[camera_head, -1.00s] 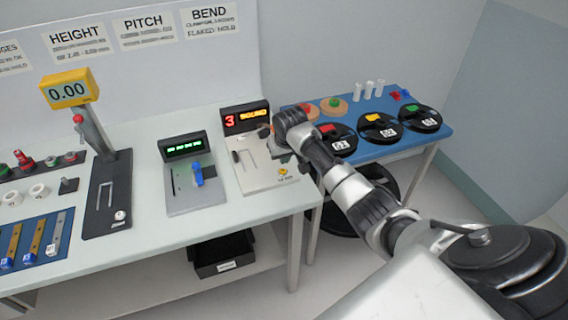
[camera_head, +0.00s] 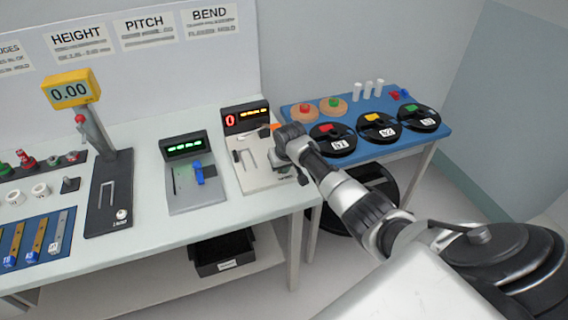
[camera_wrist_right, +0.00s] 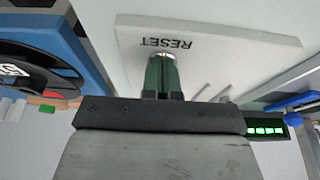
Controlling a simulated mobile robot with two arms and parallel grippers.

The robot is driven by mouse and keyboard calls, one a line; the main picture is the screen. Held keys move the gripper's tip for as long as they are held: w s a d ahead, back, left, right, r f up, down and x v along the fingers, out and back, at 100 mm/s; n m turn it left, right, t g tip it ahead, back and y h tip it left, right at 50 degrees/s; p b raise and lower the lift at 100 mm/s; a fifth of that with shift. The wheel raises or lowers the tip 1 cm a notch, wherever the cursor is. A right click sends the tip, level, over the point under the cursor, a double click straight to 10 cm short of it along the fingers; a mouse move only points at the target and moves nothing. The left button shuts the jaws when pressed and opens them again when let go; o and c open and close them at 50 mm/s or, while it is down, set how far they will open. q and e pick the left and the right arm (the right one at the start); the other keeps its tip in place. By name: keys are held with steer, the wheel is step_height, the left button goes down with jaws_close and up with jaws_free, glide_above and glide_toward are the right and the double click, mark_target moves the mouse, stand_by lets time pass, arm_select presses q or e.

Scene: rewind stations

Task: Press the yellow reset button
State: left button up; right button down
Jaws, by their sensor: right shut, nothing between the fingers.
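The bend station (camera_head: 262,180) is a white box at the right end of the table. Its dark display (camera_head: 245,117) shows a red 0 and yellow text. My right gripper (camera_head: 302,178) is shut and empty, pointing down at the front right part of this station. In the right wrist view its green-grey fingers (camera_wrist_right: 161,70) reach the panel at the RESET label (camera_wrist_right: 167,43). A shiny rim (camera_wrist_right: 160,54) shows at the fingertips. The yellow button itself is hidden at the fingertips; I cannot tell whether it is pressed in. My left gripper is out of view.
A grey station with a blue lever (camera_head: 198,172) stands to the left, then the height gauge (camera_head: 72,88). A blue table (camera_head: 438,132) with several black reels stands at the right. A black bin (camera_head: 222,252) sits on the shelf below.

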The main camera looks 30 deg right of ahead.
steer(key=shift+s+f, duration=0.15)
steer(key=shift+f, duration=0.25)
steer(key=r+p, duration=0.5)
steer(key=shift+w+r+p, duration=0.2)
steer(key=shift+p, duration=0.2)
steer(key=shift+s+a+r+b, duration=0.1)
steer(key=shift+s+r+b, duration=0.25)
steer(key=shift+b, duration=0.2)
steer(key=v, duration=0.8)
steer(key=shift+r+b, duration=0.2)
steer(key=shift+b, duration=0.15)
